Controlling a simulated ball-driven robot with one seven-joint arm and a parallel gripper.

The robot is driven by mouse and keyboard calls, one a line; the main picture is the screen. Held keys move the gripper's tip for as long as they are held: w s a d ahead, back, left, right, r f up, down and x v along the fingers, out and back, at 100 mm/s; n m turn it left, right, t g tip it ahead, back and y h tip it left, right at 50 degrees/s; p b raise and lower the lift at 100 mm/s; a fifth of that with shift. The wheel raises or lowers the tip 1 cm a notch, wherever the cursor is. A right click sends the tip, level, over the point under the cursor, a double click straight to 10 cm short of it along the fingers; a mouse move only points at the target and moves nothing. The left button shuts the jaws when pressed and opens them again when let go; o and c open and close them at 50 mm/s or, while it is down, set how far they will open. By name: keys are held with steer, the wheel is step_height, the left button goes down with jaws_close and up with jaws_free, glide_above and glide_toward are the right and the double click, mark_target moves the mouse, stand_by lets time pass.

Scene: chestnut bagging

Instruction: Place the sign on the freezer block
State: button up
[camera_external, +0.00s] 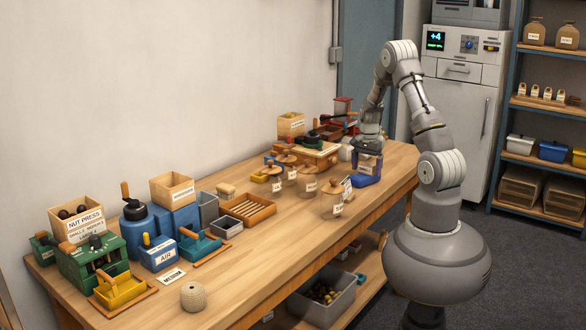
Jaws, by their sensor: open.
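My gripper (368,148) points down at the far right end of the wooden workbench. Directly under it is a small brown, wood-coloured piece with a pale label (366,166), which looks like the sign. It stands at a blue block (368,181), which may be the freezer block; its label is too small to read. The jaws are open and close to the top of the sign. I cannot tell whether they touch it. The fingertips are partly hidden by the gripper body.
Several lidded jars (308,181) stand just left of the blue block. A wooden board with tools (315,152) lies behind. The nut press (95,245), the air unit (158,255) and trays fill the bench's left end. The front middle of the workbench (265,240) is clear.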

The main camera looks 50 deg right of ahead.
mark_target(367, 164)
step_height(367, 164, up, 12)
steer(key=p, duration=0.4)
steer(key=w+a+r+n+t+h, duration=0.1)
steer(key=w+a+r+n+t, duration=0.3)
steer(key=r, duration=0.7)
steer(key=w+a+r+n+t, duration=0.2)
steer(key=w+a+r+n, duration=0.15)
steer(key=a+r, duration=0.45)
steer(key=w+a+r+n+t+h, duration=0.1)
steer(key=w+a+r+n+t, duration=0.3)
steer(key=r, duration=0.9)
steer(key=s+a+r+n+t, duration=0.1)
steer(key=a+r, duration=0.3)
steer(key=r, duration=0.4)
steer(key=s+a+r+n+t+y, duration=0.1)
steer(key=s+a+r+n+t, duration=0.1)
steer(key=r, duration=0.5)
steer(key=s+a+r+n+t+y, duration=0.1)
steer(key=s+a+r+n+t, duration=0.1)
steer(key=a+r, duration=0.4)
step_height(367, 164, up, 3)
steer(key=s+n, duration=0.1)
steer(key=s, duration=0.1)
steer(key=shift+s+f, duration=0.2)
steer(key=shift+s, duration=0.15)
